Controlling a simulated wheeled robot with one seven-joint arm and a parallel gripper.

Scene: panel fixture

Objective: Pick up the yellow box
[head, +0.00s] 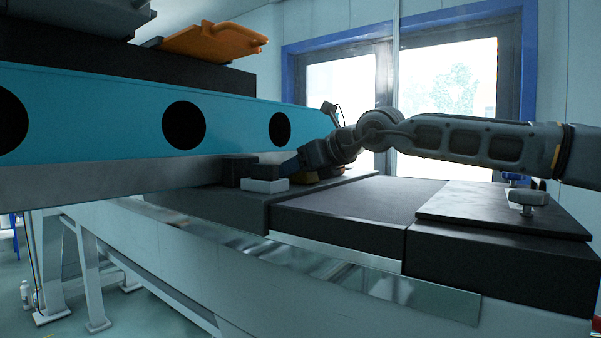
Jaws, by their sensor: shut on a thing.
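The yellow box (304,176) shows as a small brownish-yellow patch on the dark bench top, just below and beside my wrist, partly hidden by it. My gripper (281,168) reaches in from the right and points down to the left. Its tips are close to a small dark block (265,171) above a white block (264,186). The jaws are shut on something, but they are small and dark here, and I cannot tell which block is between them.
Another dark block (238,171) stands just left. A long teal beam (90,120) with round holes closes off the left and back. The dark bench top (345,205) is clear in front. A raised dark plate with a knob-like clamp (527,200) is at the right.

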